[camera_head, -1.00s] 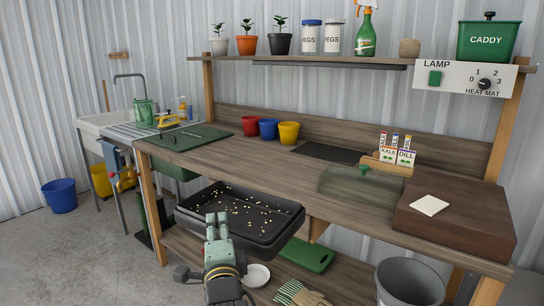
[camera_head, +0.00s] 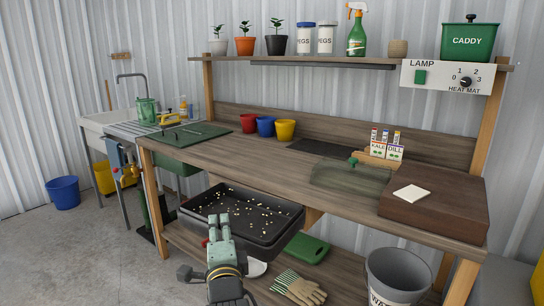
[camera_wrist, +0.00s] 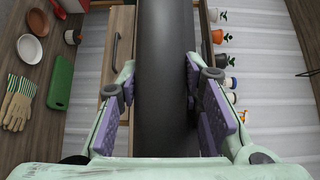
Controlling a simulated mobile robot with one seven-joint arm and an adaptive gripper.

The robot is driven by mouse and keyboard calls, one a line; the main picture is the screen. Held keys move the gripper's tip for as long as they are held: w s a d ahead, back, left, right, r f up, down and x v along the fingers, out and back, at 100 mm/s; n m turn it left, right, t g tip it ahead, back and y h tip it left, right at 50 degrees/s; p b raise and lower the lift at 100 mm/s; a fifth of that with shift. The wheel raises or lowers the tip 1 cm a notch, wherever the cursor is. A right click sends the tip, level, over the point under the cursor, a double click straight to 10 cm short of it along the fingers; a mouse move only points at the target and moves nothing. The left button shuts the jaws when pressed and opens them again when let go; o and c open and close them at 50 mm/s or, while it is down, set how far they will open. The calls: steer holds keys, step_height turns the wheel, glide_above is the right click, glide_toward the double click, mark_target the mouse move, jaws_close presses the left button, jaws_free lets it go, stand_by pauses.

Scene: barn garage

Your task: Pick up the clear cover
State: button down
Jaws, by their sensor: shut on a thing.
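The clear cover (camera_head: 338,180) is a low see-through dome with a green knob (camera_head: 352,162). It rests on the bench top, right of the middle, left of the dark wooden block. My gripper (camera_head: 219,225) is well away from it, in front of the bench and lower. My gripper is shut on the near wall of a black tray (camera_head: 270,246) with pale bits scattered inside. In the wrist view, the tray's dark wall (camera_wrist: 166,80) runs between my fingers (camera_wrist: 168,110). The cover does not show clearly in the wrist view.
The bench top (camera_head: 225,158) has free room in front of the coloured pots (camera_head: 266,126). A seed packet holder (camera_head: 377,157) stands behind the cover. A brown block (camera_head: 440,205) lies to its right.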

steer(key=w+d+f+h, duration=0.1)
steer(key=w+d+f, duration=0.15)
steer(key=f, duration=0.45)
steer(key=w+d+f+m, duration=0.1)
steer(key=w+f, duration=0.3)
steer(key=f, duration=0.4)
steer(key=w+d+f+h, duration=0.1)
steer(key=w+f, duration=0.2)
steer(key=f, duration=0.4)
steer(key=s+d+f, duration=0.2)
steer(key=s+f, duration=0.1)
steer(key=f, duration=0.5)
steer(key=s+d+f+m+h, duration=0.1)
steer(key=s+d+f, duration=0.1)
steer(key=f, duration=0.6)
steer(key=s+d+f+h, duration=0.1)
steer(key=s+d+f, duration=0.2)
steer(key=f, duration=0.6)
steer(key=shift+s+m+t, duration=0.3)
steer(key=shift+s, duration=0.5)
